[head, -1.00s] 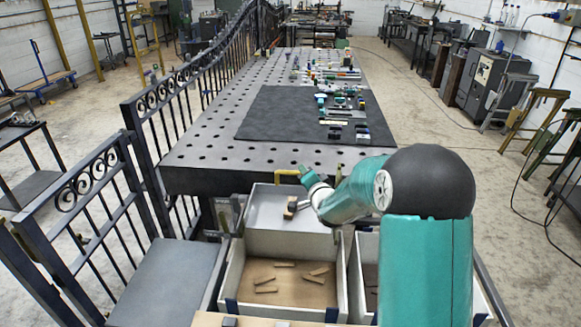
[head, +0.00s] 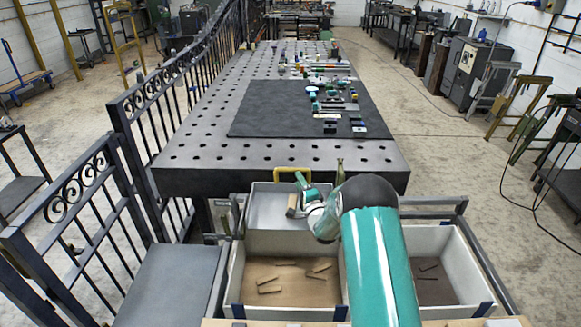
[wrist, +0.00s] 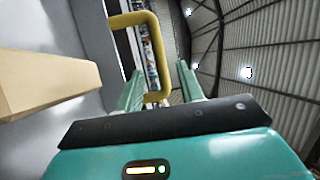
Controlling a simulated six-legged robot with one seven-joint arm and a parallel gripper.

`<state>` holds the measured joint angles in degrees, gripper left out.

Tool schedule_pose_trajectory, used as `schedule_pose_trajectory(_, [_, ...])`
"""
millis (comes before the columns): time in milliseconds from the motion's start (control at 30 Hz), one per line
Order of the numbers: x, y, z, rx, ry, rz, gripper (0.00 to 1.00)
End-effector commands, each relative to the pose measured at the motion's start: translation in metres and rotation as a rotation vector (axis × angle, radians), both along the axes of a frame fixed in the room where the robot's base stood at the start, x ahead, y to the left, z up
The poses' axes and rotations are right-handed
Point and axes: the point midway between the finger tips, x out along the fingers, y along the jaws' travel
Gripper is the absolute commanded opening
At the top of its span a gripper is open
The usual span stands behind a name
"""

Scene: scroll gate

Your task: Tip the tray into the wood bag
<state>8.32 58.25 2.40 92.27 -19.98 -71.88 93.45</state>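The grey tray (head: 262,222) with a yellow handle (head: 292,170) sits at the back of the left bin, below the table's near edge. A wood block (head: 291,205) lies in the tray; it shows large at left in the wrist view (wrist: 40,80). The left bin, seemingly the wood bag (head: 236,270), has a tan floor with several wood pieces. My gripper (head: 302,182) is over the tray's right part, close to the handle. In the wrist view its two fingers (wrist: 160,85) stand apart, with the handle (wrist: 155,50) between them. Contact cannot be told.
A second bin (head: 445,245) with dark pieces stands at right, partly hidden by my arm. The perforated table (head: 200,145) with a black mat (head: 275,110) lies behind. An iron gate (head: 80,205) runs along the left.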

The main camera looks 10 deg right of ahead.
Motion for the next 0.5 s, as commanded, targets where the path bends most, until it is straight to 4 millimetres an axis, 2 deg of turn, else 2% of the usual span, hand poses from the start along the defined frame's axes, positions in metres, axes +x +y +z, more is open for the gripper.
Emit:
schedule_pose_trajectory(100, [0.024, 0.006, 0.004, 0.0, -0.002, 0.001, 0.38])
schedule_pose_trajectory(300, [0.059, 0.014, 0.011, -0.001, -0.001, 0.0, 0.38])
schedule_pose_trajectory(500, [0.081, 0.018, 0.015, 0.001, 0.0, -0.002, 0.38])
